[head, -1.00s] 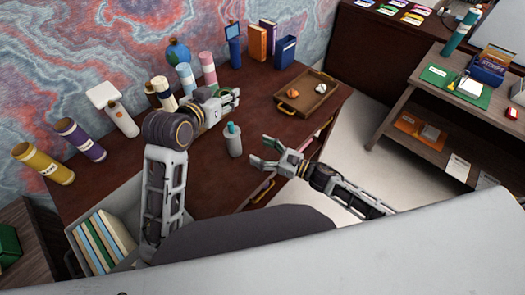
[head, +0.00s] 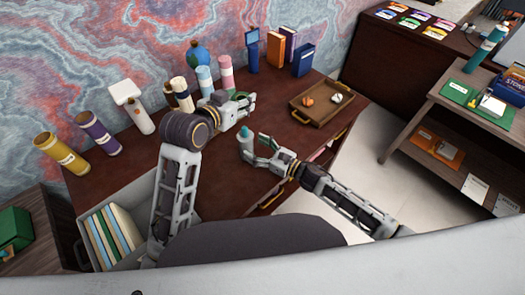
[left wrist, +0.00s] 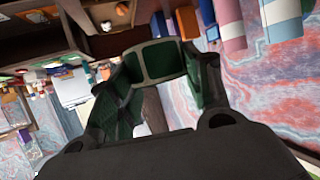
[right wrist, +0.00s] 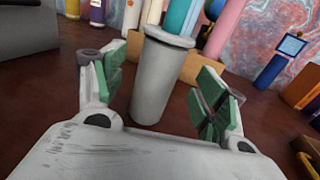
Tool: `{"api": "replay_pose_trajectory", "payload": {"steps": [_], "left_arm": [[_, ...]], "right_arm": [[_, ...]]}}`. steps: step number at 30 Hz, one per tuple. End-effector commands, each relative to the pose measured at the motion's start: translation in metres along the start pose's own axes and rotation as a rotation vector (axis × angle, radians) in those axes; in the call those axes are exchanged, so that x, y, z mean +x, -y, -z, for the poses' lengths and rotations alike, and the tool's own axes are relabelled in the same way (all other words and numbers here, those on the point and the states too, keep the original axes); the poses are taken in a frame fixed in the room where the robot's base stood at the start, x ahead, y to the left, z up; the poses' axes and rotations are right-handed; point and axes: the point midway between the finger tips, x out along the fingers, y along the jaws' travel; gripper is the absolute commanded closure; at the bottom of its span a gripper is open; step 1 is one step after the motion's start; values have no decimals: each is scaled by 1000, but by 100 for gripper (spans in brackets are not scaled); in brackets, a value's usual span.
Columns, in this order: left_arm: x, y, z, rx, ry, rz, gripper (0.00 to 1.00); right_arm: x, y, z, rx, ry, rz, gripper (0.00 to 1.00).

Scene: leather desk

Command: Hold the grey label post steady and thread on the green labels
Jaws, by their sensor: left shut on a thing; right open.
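In the right wrist view this cylinder (right wrist: 160,80) is between the fingers of my right gripper (right wrist: 158,98), with gaps on both sides. My right gripper (head: 254,149) is open beside it in the head view. My left gripper (head: 248,103) is above and behind the cylinder; its fingers are closed in the left wrist view (left wrist: 155,65).
A wooden tray (head: 298,119) with small items is on the desk to the right. Several bottles, including a yellow one (head: 62,155) and a purple one (head: 98,132), line the wall side. Books (head: 302,60) stand at the back. A bin of books (head: 84,243) is at lower left.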

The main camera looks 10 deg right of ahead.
Motion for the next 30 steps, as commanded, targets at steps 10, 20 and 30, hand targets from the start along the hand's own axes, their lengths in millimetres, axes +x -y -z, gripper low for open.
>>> {"api": "replay_pose_trajectory", "payload": {"steps": [10,20,30], "left_arm": [[0,0,0,0,0,0,75],[0,0,0,0,0,0,75],[0,0,0,0,0,0,75]], "right_arm": [[31,0,-1,0,1,0,28],[46,0,0,-1,0,0,28],[46,0,0,-1,0,0,34]]}}
